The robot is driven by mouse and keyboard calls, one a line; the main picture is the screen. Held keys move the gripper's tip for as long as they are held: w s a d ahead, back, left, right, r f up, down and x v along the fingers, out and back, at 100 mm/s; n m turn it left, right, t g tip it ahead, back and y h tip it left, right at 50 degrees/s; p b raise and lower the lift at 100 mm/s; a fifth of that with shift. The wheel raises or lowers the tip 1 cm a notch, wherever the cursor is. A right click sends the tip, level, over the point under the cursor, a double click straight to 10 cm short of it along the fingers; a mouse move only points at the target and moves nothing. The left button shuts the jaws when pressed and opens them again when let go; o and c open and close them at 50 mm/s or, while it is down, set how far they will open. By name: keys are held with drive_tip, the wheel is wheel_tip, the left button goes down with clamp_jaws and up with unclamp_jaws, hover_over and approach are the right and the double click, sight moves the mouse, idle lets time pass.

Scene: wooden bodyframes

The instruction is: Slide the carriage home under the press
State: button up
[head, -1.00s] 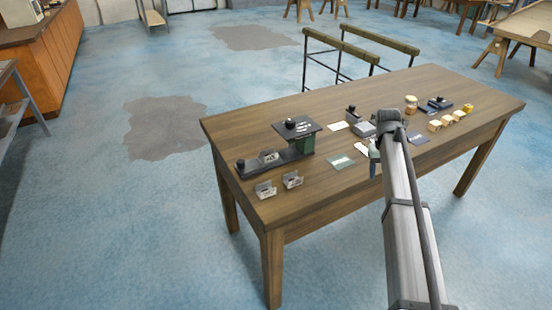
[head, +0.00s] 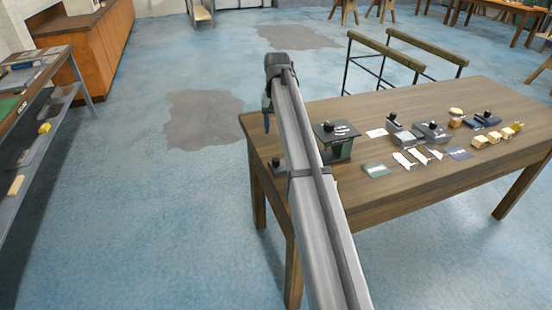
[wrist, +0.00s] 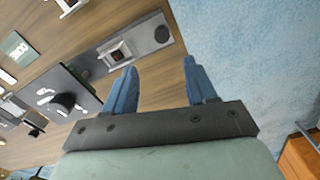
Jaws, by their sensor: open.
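The press (head: 334,146) stands near the left end of the table, a dark top plate with a black knob over a green body. Its top plate (wrist: 72,92) also shows in the wrist view. A dark flat bar (wrist: 142,40) runs out from the press. The carriage appears to be this bar, with a metal clip-like holder (wrist: 116,53) on it and a round black knob (wrist: 162,34) at its outer end. In the head view my arm hides most of it; the knob (head: 276,163) shows. My gripper (wrist: 160,66) is open and empty, above and apart from the bar.
A metal clip (wrist: 68,4) lies loose on the table. Cards (head: 376,170), dark blocks and wooden blocks (head: 492,140) lie to the right of the press. The table's left edge is close to the bar's outer end, with open floor beyond.

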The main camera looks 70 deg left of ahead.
sight(276, 159)
wheel_tip(276, 159, down, 14)
drive_tip(key=shift+s+r, duration=0.1)
drive_tip(key=shift+s, duration=0.05)
idle(0.5)
clamp_jaws()
idle(0.5)
drive_tip(key=shift+a, duration=0.1)
